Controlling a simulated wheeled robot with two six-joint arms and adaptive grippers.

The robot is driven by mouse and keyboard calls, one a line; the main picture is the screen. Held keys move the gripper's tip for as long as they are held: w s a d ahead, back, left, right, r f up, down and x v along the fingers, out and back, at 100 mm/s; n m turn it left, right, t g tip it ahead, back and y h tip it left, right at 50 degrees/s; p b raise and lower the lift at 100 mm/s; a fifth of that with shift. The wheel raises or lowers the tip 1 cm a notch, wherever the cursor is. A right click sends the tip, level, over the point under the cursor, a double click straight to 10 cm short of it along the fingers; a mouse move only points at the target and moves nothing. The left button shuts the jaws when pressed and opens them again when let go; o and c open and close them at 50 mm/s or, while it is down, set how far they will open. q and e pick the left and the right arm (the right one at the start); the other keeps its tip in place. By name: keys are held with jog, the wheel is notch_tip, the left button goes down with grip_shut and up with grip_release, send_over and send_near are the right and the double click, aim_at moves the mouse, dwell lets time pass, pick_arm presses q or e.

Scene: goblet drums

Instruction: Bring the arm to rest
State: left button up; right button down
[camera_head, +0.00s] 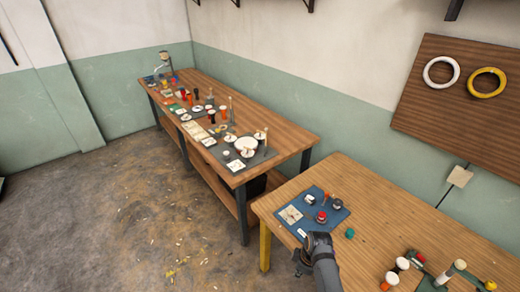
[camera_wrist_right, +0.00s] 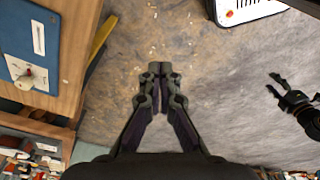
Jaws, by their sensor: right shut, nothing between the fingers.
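My right gripper (camera_head: 301,264) is at the front edge of the near table in the head view, with its forearm coming up from the bottom. In the right wrist view its two fingers (camera_wrist_right: 160,70) meet at the tips, with nothing between them, above bare floor. The left arm is outside the head view. My left gripper (camera_wrist_right: 274,84) shows at the right of the right wrist view, over the floor, with its fingers apart and empty.
The near table (camera_head: 395,215) carries a blue mat (camera_head: 318,225) with small parts, a green ball (camera_head: 350,233) and a green fixture (camera_head: 432,281). A long bench (camera_head: 285,125) full of drum parts stands behind.

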jog(key=s+d+f+m+b, duration=0.1)
jog(key=s+f+m+b, duration=0.15)
jog(key=f, duration=0.45)
jog(key=s+d+f+m+b, duration=0.1)
jog(key=s+d+f, duration=0.15)
jog(key=f, duration=0.55)
pick_arm(q)
notch_tip(320, 180, down, 13)
jog(key=b, duration=0.9)
jog(key=shift+s+b, duration=0.15)
jog(key=shift+b, duration=0.15)
pick_arm(e)
jog(key=s+d+f+m, duration=0.3)
jog(key=s+f, duration=0.5)
jog(key=s, duration=0.2)
jog(key=s+d+f+m+h, duration=0.1)
jog(key=s+d+f+m, duration=0.2)
jog(key=s+f, duration=0.6)
jog(key=s+d+f+m+h, duration=0.1)
jog(key=s+d+f+m, duration=0.3)
jog(key=s+f, duration=0.4)
jog(key=s+d, duration=0.1)
jog(key=s, duration=0.2)
jog(key=shift+f, duration=0.3)
pick_arm(q)
jog(key=shift+s+a+f, duration=0.1)
jog(key=shift+s, duration=0.2)
pick_arm(e)
jog(key=shift+s, duration=0.1)
